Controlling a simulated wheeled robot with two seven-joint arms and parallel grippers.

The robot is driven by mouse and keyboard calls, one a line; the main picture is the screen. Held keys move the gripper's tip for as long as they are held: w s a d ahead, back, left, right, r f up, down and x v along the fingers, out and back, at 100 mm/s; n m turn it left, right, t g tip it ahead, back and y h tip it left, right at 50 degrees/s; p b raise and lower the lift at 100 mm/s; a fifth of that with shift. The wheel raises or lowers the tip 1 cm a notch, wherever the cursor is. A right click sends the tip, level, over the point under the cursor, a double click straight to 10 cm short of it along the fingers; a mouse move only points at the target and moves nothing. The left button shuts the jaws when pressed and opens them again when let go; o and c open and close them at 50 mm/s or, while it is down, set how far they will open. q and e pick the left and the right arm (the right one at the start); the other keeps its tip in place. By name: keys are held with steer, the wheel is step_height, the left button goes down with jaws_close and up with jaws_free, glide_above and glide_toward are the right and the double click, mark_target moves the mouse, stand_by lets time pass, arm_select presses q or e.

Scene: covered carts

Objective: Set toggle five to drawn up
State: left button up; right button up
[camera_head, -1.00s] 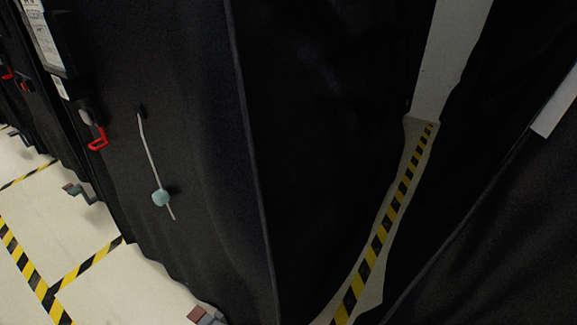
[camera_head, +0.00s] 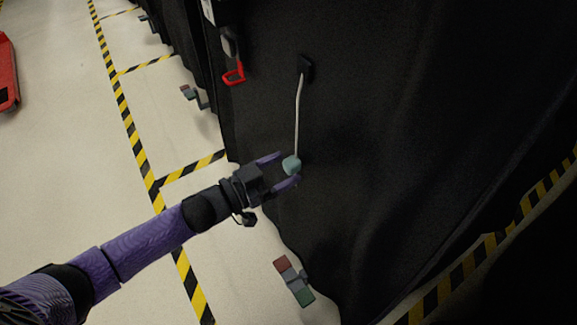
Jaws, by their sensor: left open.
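A teal cord toggle (camera_head: 291,165) hangs on a pale cord (camera_head: 298,115) against the black cover (camera_head: 400,130) of a cart. The cord comes out of a small dark fitting (camera_head: 305,68) above it. My left gripper (camera_head: 284,169) is open, with one purple finger above and left of the toggle and the other below it. The toggle shows between or just beyond the fingertips; I cannot tell whether they touch it. The cord's tail below the toggle is hidden or too small to see. My right gripper is not in view.
A red hook-like handle (camera_head: 233,74) hangs on the cover's left edge. A red and green foot pedal (camera_head: 293,281) sits at the cart's foot. Yellow-black tape (camera_head: 143,160) marks the open pale floor at left. A red object (camera_head: 7,75) stands far left.

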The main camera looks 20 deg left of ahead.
arm_select(q)
steer(key=shift+w+d, duration=0.45)
steer(key=shift+w, duration=0.1)
jaws_close()
stand_by(1.0)
